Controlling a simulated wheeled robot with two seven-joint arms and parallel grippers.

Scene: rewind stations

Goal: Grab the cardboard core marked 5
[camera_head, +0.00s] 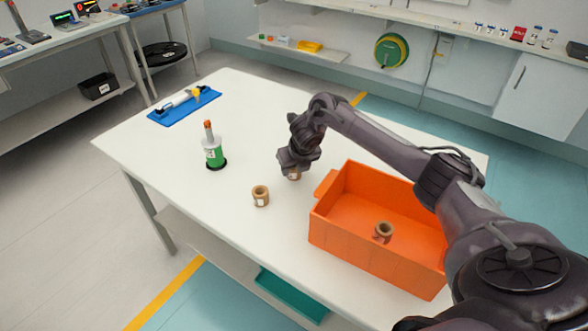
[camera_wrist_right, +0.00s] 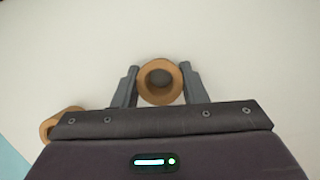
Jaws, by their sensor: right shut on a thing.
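My right gripper (camera_head: 294,172) is down at the white table (camera_head: 240,110), left of the orange crate (camera_head: 330,225). It is shut on a cardboard core (camera_wrist_right: 159,82), which sits between its two fingers in the right wrist view; only a small part of this core (camera_head: 294,175) shows in the head view. A second cardboard core (camera_head: 260,196) stands upright on the table, and its edge shows in the right wrist view (camera_wrist_right: 52,125). A third core (camera_head: 383,232) is inside the crate. I cannot read a number on any core. My left gripper is not in view.
A green and white spool on a post (camera_head: 213,152) stands on the table's left part. A blue tray (camera_head: 184,104) with a tool lies at the back left. The table between these and the cores is clear. Benches and shelves stand behind.

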